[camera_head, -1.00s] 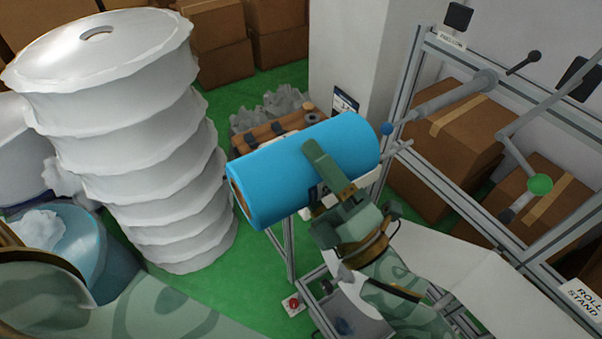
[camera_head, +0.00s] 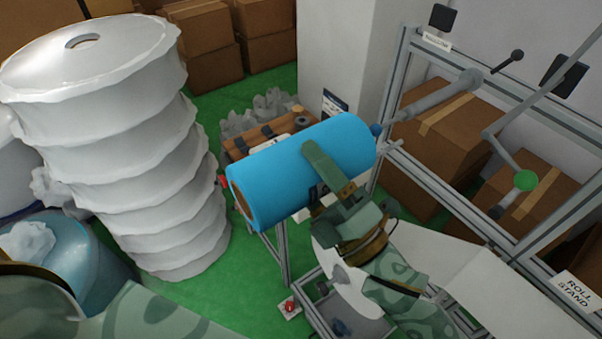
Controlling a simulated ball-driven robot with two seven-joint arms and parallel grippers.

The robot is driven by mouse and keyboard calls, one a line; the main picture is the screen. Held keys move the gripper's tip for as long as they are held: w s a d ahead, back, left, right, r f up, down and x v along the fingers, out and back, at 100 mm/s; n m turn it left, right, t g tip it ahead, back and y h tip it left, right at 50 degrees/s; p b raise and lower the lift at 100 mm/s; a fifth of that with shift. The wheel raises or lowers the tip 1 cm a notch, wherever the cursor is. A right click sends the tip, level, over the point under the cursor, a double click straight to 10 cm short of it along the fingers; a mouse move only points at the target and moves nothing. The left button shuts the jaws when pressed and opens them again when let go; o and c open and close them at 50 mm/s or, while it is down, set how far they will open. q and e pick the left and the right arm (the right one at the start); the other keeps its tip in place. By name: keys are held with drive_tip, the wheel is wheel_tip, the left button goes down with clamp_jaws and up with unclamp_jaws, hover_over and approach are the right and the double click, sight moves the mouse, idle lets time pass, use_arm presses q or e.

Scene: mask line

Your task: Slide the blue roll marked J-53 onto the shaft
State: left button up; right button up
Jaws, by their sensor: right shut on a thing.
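The blue roll (camera_head: 275,180) is held in mid-air, tilted, its right end higher in the picture. Its left end shows a brown core (camera_head: 236,203). No J-53 marking is readable. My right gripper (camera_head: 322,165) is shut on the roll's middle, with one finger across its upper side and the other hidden. The grey shaft (camera_head: 430,98) slopes down-left from the stand. Its blue tip (camera_head: 376,130) meets the roll's right edge in the picture. I cannot tell whether it touches or enters the core, because that end faces away. My left gripper is out of view.
The metal roll stand (camera_head: 445,195) fills the right side, with a green-knobbed lever (camera_head: 525,181). A tall stack of white rolls (camera_head: 140,180) stands left. A white pillar (camera_head: 340,50) and cardboard boxes (camera_head: 205,45) are behind. Green floor (camera_head: 215,250) shows below.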

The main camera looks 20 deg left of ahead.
sight(379, 132)
drive_tip(key=shift+w+d, duration=0.5)
drive_tip(key=shift+w, duration=0.3)
drive_tip(key=shift+w+d, duration=0.5)
drive_tip(key=shift+w, duration=0.25)
drive_tip(key=shift+w+d, duration=0.7)
drive_tip(key=shift+w, duration=0.35)
drive_tip(key=shift+w+d+b, duration=0.4)
drive_tip(key=shift+w+d, duration=0.3)
drive_tip(key=shift+w, duration=0.3)
drive_tip(key=shift+w+d+b, duration=0.35)
drive_tip(key=shift+w+d, duration=0.35)
drive_tip(key=shift+w, duration=0.35)
drive_tip(key=shift+w+d+b, duration=0.3)
drive_tip(key=shift+w+d, duration=0.4)
drive_tip(key=shift+w, duration=0.35)
drive_tip(key=shift+w+d+b, duration=0.45)
drive_tip(key=shift+w+d, duration=0.25)
drive_tip(key=shift+w, duration=0.35)
drive_tip(key=shift+w+d+b, duration=0.45)
drive_tip(key=shift+w+d, duration=0.2)
drive_tip(key=shift+w, duration=0.35)
